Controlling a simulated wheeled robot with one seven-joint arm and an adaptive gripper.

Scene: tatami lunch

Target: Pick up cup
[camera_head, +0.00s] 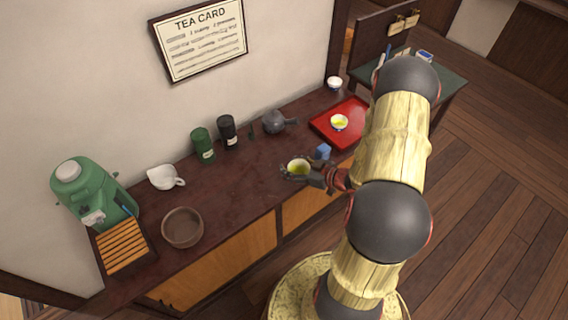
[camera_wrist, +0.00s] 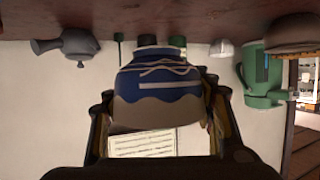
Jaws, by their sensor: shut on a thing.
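The cup (camera_head: 298,166) holds yellow-green liquid in the head view, at the front edge of the dark counter. In the wrist view, which is upside down, the cup (camera_wrist: 160,85) is blue and beige with white wavy lines and fills the middle. My gripper (camera_head: 299,174) is shut on it, with fingers on both sides of its wall. In the wrist view my gripper (camera_wrist: 160,110) frames the cup. The cup looks about upright. I cannot tell whether its base touches the counter. My arm comes in from the right and hides part of the counter.
A red tray (camera_head: 328,131) with another filled cup (camera_head: 339,122) is behind to the right. A grey teapot (camera_head: 274,121), dark canister (camera_head: 228,131) and green canister (camera_head: 203,145) stand along the wall. A brown bowl (camera_head: 182,242) stands left.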

